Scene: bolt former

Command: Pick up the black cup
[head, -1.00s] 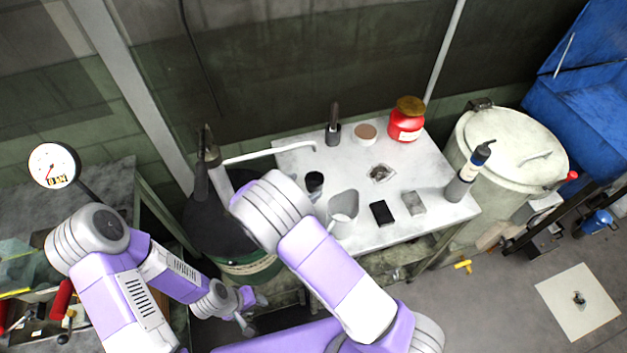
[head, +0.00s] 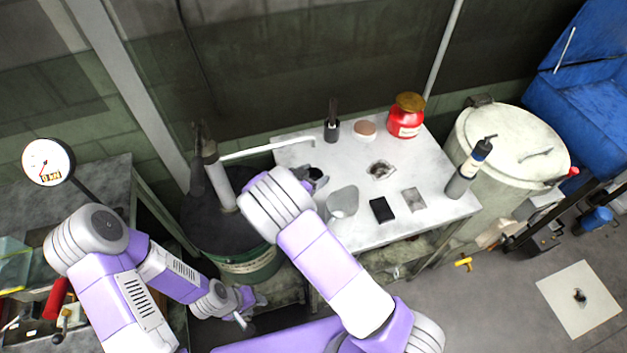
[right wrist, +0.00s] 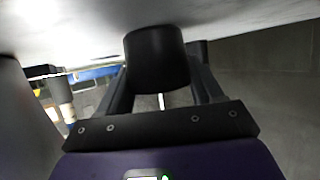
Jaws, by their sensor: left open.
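The black cup (right wrist: 157,60) is large in the right wrist view, just under the pale tabletop at the top of that picture. The dark fingers of my right gripper (right wrist: 160,85) stand apart, one on each side of it. Whether they press on the cup is not clear. In the head view my right gripper (head: 317,178) is at the left part of the white table, where my own arm partly hides it and the cup. My left gripper (head: 250,308) is open and empty, low on the left, away from the table.
On the white table (head: 350,165) a grey cup (head: 342,202) stands close to the right gripper. A black block (head: 382,210), a red jar (head: 406,116), a dark holder (head: 332,128) and a bottle (head: 468,172) stand further off. A dark drum (head: 235,240) is left of the table.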

